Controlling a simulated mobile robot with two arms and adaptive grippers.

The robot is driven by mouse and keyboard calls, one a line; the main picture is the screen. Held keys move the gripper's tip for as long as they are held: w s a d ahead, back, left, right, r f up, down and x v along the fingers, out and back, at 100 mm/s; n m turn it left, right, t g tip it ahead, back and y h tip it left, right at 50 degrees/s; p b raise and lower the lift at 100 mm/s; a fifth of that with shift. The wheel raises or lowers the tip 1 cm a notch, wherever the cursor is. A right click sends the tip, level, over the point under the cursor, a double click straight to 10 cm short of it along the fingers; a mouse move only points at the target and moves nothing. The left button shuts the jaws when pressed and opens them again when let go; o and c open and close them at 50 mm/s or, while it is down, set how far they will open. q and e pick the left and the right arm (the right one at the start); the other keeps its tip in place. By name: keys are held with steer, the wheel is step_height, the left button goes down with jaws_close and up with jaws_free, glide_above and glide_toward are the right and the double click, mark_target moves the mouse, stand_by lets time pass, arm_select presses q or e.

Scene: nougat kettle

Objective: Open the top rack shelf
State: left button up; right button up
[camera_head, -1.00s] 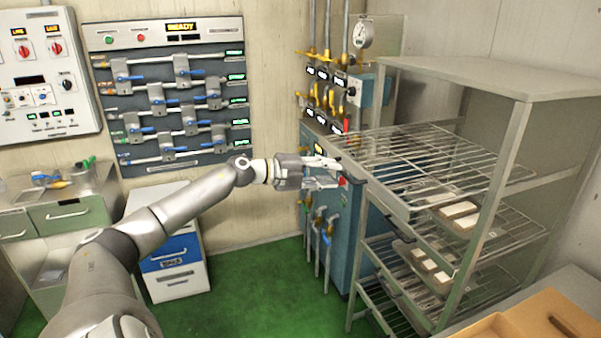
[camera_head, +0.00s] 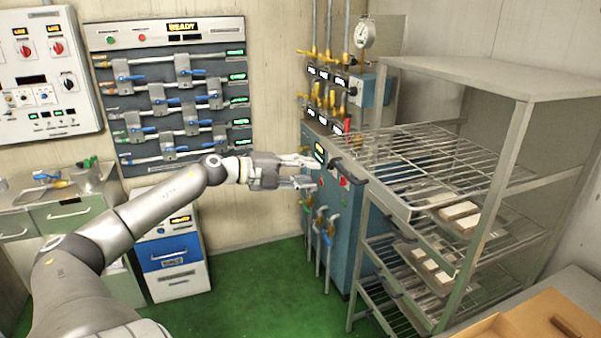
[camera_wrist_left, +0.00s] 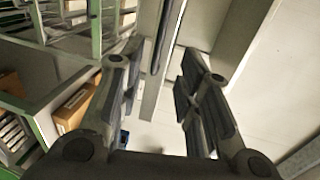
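The top rack shelf (camera_head: 410,207) is a wire shelf with a pale front rail and a dark bar handle (camera_head: 349,171). It juts out to the left past the front of the metal rack (camera_head: 491,215). My left gripper (camera_head: 311,171) is just left of the handle, with its fingers spread and pointing at it. In the left wrist view the two fingers (camera_wrist_left: 160,85) are wide apart, and the dark handle bar (camera_wrist_left: 165,38) shows beyond the gap between them. No contact is visible. My right gripper is out of view.
Lower wire shelves hold white blocks in brown trays (camera_head: 432,265). A blue cabinet (camera_head: 340,215) with valves and pipes stands behind the gripper and shelf. A wooden tray (camera_head: 530,325) is at the lower right. The green floor (camera_head: 260,290) in front of the rack is clear.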

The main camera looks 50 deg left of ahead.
arm_select(q)
steer(key=shift+s+a+r, duration=0.1)
steer(key=shift+s+a, duration=0.15)
steer(key=shift+s, duration=0.25)
stand_by(0.3)
